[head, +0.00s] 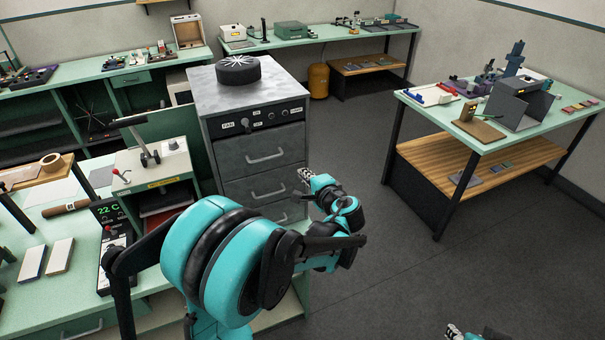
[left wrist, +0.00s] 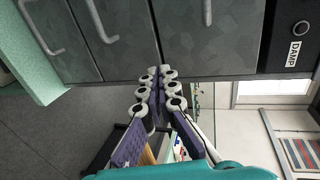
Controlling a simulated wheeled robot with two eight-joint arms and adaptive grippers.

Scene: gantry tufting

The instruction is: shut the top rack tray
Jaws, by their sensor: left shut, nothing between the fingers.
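The grey rack cabinet (head: 203,125) stands in the middle of the head view. Its top tray (head: 285,143) is the drawer just under the knob panel, with a bar handle. Its front looks about flush with the panel and the trays below; a small gap cannot be ruled out. In the left wrist view the cabinet appears turned sideways, with the top tray front (left wrist: 210,40) beside the DAMP label. My left gripper (head: 304,178) is shut and empty, at the cabinet's right side. Its fingertips (left wrist: 160,74) are close to the tray fronts' edge; contact is unclear. My right gripper (head: 453,331) barely shows.
A round black part (head: 238,70) sits on the cabinet. A green bench (head: 85,215) lies left, with a small press (head: 150,165) close to the cabinet. A two-level table (head: 460,165) stands right. Grey floor between it and the cabinet is clear.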

